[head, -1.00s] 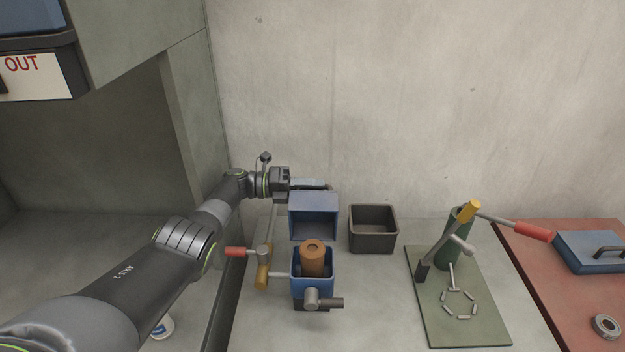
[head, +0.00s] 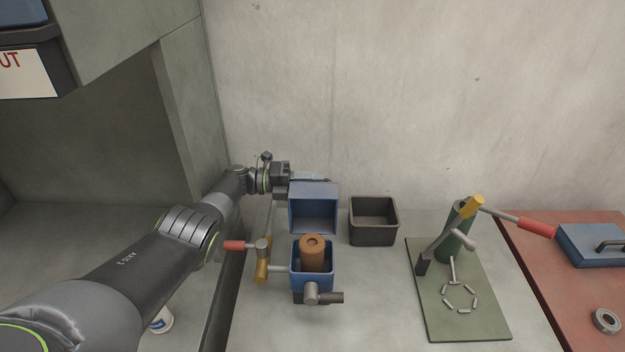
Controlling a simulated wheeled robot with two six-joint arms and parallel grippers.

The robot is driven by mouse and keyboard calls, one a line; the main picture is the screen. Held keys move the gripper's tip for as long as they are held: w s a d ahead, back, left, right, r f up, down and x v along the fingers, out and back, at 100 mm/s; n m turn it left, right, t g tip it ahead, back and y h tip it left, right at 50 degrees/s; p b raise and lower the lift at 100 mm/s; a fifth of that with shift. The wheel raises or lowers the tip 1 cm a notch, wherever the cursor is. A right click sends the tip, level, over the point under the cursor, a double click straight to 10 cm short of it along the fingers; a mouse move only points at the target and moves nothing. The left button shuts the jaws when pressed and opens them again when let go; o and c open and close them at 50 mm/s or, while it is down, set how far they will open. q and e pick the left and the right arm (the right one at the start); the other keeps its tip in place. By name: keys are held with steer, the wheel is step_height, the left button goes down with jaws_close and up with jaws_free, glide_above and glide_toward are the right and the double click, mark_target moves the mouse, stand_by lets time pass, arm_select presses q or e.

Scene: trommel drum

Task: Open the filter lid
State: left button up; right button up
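The filter housing (head: 299,282) is a small blue box on the grey bench, with a brown cylindrical filter (head: 312,255) standing inside it. Its blue lid (head: 314,208) stands raised at the back of the box, hollow inside facing me, so the housing is open. My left gripper (head: 312,179) is behind and above the lid's top edge, at its upper left. Its fingers are small and partly hidden by the lid, so I cannot tell whether they touch it or how far apart they are. My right gripper is not in view.
A red-handled lever valve (head: 262,248) is on the housing's left, and a grey outlet (head: 312,294) is at its front. An empty dark bin (head: 374,222) stands to the right. Further right are a green board (head: 440,315) with a lever press and a red surface (head: 570,300).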

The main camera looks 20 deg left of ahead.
arm_select(q)
steer(key=shift+o, duration=0.4)
steer(key=shift+r, duration=0.15)
steer(key=shift+r, duration=0.25)
step_height(320, 180, up, 8)
steer(key=p, duration=0.3)
steer(key=shift+f, duration=0.2)
steer(key=shift+r, duration=0.9)
